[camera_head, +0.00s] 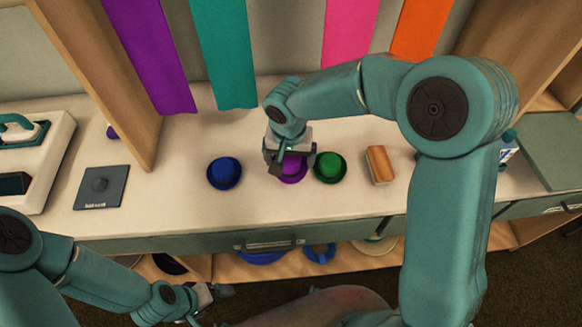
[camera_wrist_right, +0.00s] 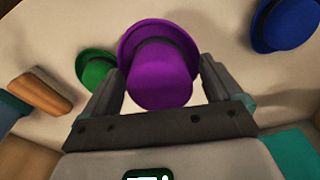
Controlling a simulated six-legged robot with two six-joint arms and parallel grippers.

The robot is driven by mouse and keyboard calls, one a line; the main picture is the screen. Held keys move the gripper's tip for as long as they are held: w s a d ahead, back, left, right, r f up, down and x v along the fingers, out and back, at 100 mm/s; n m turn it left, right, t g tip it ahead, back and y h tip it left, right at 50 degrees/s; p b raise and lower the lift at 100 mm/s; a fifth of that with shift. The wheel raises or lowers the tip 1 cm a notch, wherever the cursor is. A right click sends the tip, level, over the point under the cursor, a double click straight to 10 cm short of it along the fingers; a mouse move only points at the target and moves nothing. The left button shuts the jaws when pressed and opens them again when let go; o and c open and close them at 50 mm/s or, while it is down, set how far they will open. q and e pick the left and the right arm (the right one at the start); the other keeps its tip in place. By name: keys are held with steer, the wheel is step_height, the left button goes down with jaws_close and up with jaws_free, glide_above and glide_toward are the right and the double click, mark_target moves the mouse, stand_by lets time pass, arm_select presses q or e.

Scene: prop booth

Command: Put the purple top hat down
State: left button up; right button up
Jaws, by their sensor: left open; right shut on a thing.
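The purple top hat (camera_head: 292,168) is at the middle of the white counter, between a blue hat (camera_head: 224,173) and a green hat (camera_head: 330,167). My right gripper (camera_head: 290,158) is over it and partly hides it. In the right wrist view the purple top hat (camera_wrist_right: 158,65) sits between the two fingers of my right gripper (camera_wrist_right: 160,90), which is shut on it. I cannot tell whether its brim touches the counter. My left gripper (camera_head: 208,296) is open and empty, low at the left, in front of the counter.
A brown block-like object (camera_head: 380,165) lies right of the green hat. A dark square plate (camera_head: 101,187) and a white tray (camera_head: 52,165) are at the left. Colored cloths hang behind. The counter (camera_head: 180,210) is clear in front of the hats. A shelf below holds blue items (camera_head: 320,253).

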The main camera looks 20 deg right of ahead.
mark_target(290, 169)
steer(key=shift+d+f, duration=0.1)
steer(key=shift+f, duration=2.15)
steer(key=shift+f+b, duration=0.25)
steer(key=shift+b, duration=0.1)
steer(key=o, duration=0.7)
steer(key=shift+r, duration=0.15)
